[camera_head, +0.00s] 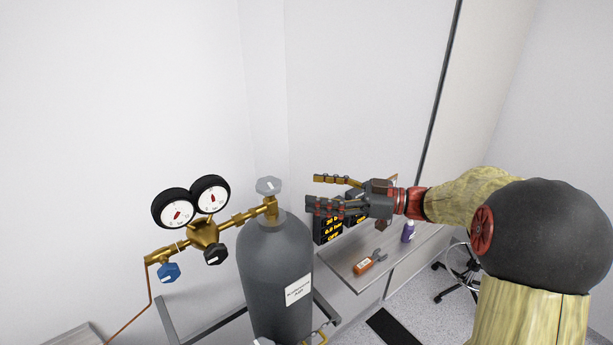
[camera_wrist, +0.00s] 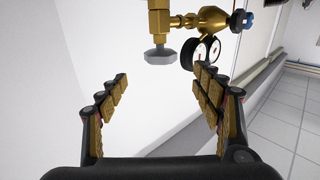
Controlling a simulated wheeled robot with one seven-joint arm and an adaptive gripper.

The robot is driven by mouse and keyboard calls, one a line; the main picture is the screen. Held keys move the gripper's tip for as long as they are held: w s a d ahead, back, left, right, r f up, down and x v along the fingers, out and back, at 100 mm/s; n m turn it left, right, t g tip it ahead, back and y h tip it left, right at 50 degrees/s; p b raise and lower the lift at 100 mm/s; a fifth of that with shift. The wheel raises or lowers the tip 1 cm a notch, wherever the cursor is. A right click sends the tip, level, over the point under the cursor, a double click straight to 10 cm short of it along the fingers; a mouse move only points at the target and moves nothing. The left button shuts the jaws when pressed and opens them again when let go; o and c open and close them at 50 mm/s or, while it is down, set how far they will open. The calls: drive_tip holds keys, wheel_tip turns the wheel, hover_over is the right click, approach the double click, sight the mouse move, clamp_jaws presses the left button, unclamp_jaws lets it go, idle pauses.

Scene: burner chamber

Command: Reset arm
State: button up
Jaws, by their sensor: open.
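My gripper (camera_head: 318,191) is open and empty, held out to the left in the head view. It is to the right of the grey valve knob (camera_head: 269,186) on top of the dark gas cylinder (camera_head: 275,268). In the wrist view my gripper (camera_wrist: 160,88) shows its two fingers spread wide with nothing between them. The grey valve knob (camera_wrist: 160,55) appears beyond the fingertips in the wrist view, apart from them. The brass regulator (camera_head: 203,233) with two round gauges (camera_head: 177,212) is joined to the cylinder valve.
A side table (camera_head: 345,268) behind the arm holds an orange-handled tool (camera_head: 365,266), a purple bottle (camera_head: 408,232) and black boxes with yellow display text (camera_head: 327,228). A stool (camera_head: 458,268) stands at right. A metal frame (camera_head: 195,325) surrounds the cylinder. White walls lie behind.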

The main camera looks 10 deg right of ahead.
drive_tip(key=w+d+f+m+t+h, duration=0.3)
drive_tip(key=w+d+f+h, duration=0.25)
drive_tip(key=d, duration=0.25)
drive_tip(key=w+d+f+m+t+h, duration=0.3)
drive_tip(key=w+d+f+h, duration=0.15)
drive_tip(key=d+h, duration=0.3)
drive_tip(key=s+d+f+m+g+h+b, duration=0.3)
drive_tip(key=s+d+f+m+h+b, duration=0.3)
drive_tip(key=s+d, duration=0.25)
drive_tip(key=s+a+f+m+g+h+b, duration=0.1)
drive_tip(key=s+a+f+g+b, duration=0.3)
drive_tip(key=s, duration=0.4)
drive_tip(key=s+a+f+m+g+b, duration=0.1)
drive_tip(key=s+a+f+g+b, duration=0.1)
drive_tip(key=s+f+b, duration=0.35)
drive_tip(key=s+a+f+y+b, duration=0.2)
drive_tip(key=s+a+f+b, duration=0.4)
drive_tip(key=s+a+b, duration=0.2)
drive_tip(key=s+a+f+n+y+b, duration=0.1)
drive_tip(key=s+a+f+b, duration=0.5)
drive_tip(key=s+a+b, duration=0.2)
drive_tip(key=shift+a+f+t+y, duration=0.4)
drive_tip(key=shift+a, duration=0.45)
